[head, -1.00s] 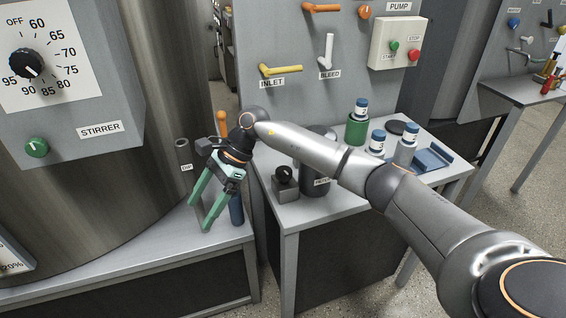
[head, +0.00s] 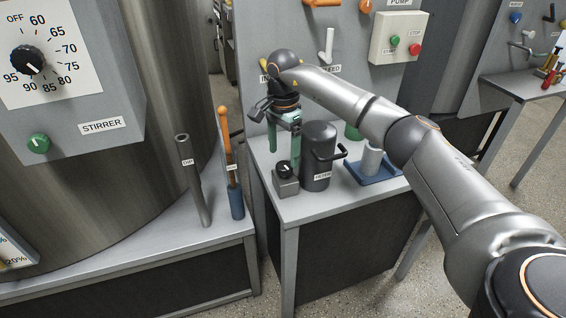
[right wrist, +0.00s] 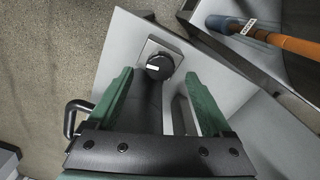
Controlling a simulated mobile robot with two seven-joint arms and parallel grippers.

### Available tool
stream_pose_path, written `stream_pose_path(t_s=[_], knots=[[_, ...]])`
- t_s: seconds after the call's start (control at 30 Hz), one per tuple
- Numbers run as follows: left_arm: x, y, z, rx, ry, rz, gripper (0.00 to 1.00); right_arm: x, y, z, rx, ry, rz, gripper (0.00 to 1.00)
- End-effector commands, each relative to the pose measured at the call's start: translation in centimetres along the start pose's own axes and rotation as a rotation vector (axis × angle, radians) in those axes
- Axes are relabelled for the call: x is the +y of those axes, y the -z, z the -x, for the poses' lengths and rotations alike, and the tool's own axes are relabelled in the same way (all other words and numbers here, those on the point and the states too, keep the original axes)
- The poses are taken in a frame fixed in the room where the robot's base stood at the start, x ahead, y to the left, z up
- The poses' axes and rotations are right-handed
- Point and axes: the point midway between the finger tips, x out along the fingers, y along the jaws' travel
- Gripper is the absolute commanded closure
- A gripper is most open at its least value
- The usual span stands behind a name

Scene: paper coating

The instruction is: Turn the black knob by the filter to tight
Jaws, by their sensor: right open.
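The black knob (head: 284,170) sits on a small grey block (head: 286,186) near the front left corner of the table, just left of the dark filter canister (head: 318,150). In the right wrist view the knob (right wrist: 159,67) shows ahead, between and beyond the two fingertips of the open right gripper (right wrist: 160,75). The knob has a white mark, and nothing is held. My left gripper is not in view.
The canister's handle (head: 342,153) juts out to the right. A blue tray (head: 372,179) holding a grey bottle lies right of it. The dip rod (head: 194,180) and an orange-handled tool (head: 229,150) stand on the left ledge. The front table edge is clear.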

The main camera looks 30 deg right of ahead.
Motion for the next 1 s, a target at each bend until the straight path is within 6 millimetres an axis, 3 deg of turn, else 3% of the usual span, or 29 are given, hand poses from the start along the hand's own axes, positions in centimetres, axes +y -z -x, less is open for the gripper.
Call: stream_pose_path(t_s=[0.1,0.27,0.63,1.0], knots=[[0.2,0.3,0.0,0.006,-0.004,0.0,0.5,0.0,-0.1,-2.0,-0.001,-0.002,0.0,0.16],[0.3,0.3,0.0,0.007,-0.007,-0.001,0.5,0.0,-0.1,-3.5,-0.001,0.0,0.0,0.16],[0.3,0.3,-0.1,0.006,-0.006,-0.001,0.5,0.0,-0.1,-4.0,-0.001,0.001,0.0,0.17],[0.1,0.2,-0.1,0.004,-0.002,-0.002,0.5,0.0,-0.1,-3.9,-0.001,0.001,0.001,0.59]])
